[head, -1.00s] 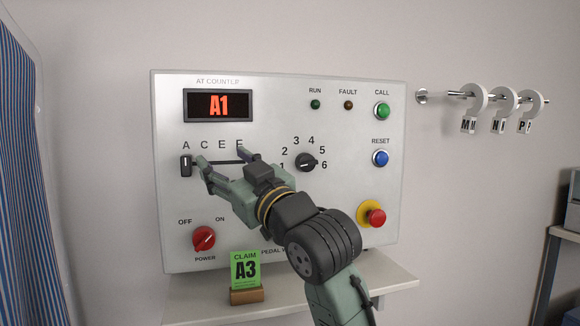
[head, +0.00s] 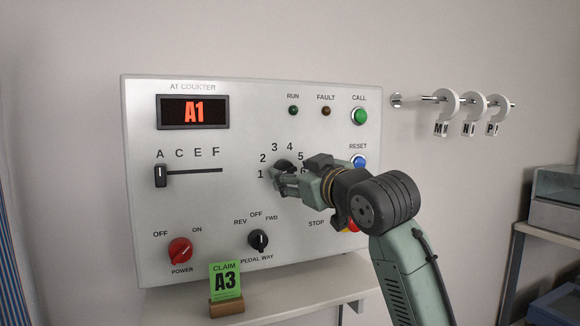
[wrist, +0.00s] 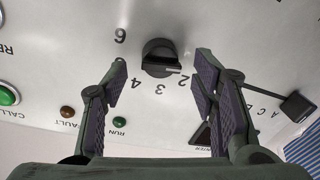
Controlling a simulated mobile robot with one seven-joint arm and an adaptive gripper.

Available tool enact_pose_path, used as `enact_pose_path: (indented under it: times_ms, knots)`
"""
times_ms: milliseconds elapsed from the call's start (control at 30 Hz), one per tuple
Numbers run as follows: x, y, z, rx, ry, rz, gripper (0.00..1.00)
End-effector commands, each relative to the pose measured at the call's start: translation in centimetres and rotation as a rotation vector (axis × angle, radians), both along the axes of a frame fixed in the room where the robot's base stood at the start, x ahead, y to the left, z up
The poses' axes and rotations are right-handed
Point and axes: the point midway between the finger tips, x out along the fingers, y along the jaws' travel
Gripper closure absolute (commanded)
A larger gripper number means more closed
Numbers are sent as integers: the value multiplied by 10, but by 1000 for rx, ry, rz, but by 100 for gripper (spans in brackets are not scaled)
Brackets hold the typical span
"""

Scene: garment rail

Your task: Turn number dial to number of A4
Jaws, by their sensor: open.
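The number dial (head: 284,164) is a black knob ringed by numbers on the white panel. It is partly hidden by my gripper in the head view. In the wrist view the dial (wrist: 158,57) appears upside down, its pointer on the side of 1 and 2; the 1 and 5 are hidden. My gripper (wrist: 160,62) is open, with one finger on each side of the dial; contact cannot be made out. In the head view my gripper (head: 282,181) is in front of the dial. The display (head: 194,112) reads A1. The green claim card (head: 225,281) reads A3.
The letter slider (head: 160,175) is at A, left of the dial. The power knob (head: 180,250), pedal way knob (head: 258,240), blue reset button (head: 358,161) and green call button (head: 359,116) are around. The stop button is mostly hidden behind my arm.

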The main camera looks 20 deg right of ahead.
Motion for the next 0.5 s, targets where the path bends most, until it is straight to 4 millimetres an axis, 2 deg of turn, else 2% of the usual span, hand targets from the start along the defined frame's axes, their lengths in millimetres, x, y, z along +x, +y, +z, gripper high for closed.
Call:
enact_pose_path:
  times_ms: [100,200,500]
  knots:
    - [15,2,1,0,1,0,47]
    - [22,3,1,0,-1,0,47]
    - [25,3,0,-1,-1,-1,47]
